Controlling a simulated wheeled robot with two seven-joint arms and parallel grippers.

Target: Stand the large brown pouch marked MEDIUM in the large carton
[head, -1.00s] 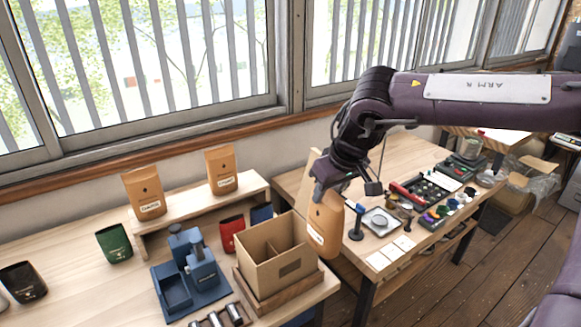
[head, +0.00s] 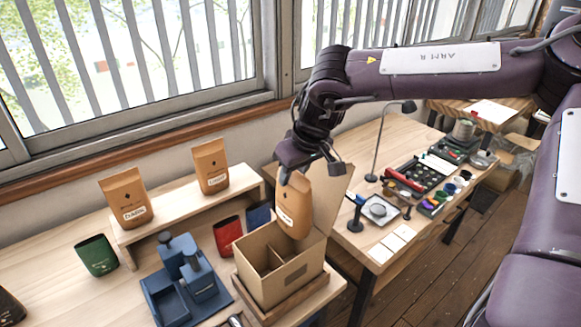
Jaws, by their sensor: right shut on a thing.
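My right gripper (head: 296,176) is shut on the top of a large brown pouch (head: 294,208). The pouch hangs nearly upright above the right part of the large carton (head: 281,283). Its label is too small to read. The carton is open, with a divider inside and a raised flap (head: 335,195) behind the pouch. It sits on a wooden base. The pouch's lower end overlaps the carton's rim in the picture, and I cannot tell whether it is below the rim. My left gripper is not in view.
Two brown pouches (head: 126,198) (head: 210,167) stand on a wooden riser (head: 185,209). A green pouch (head: 97,255), a red pouch (head: 228,235) and a blue device (head: 184,283) are left of the carton. A second table with a lamp and trays (head: 427,173) is at right.

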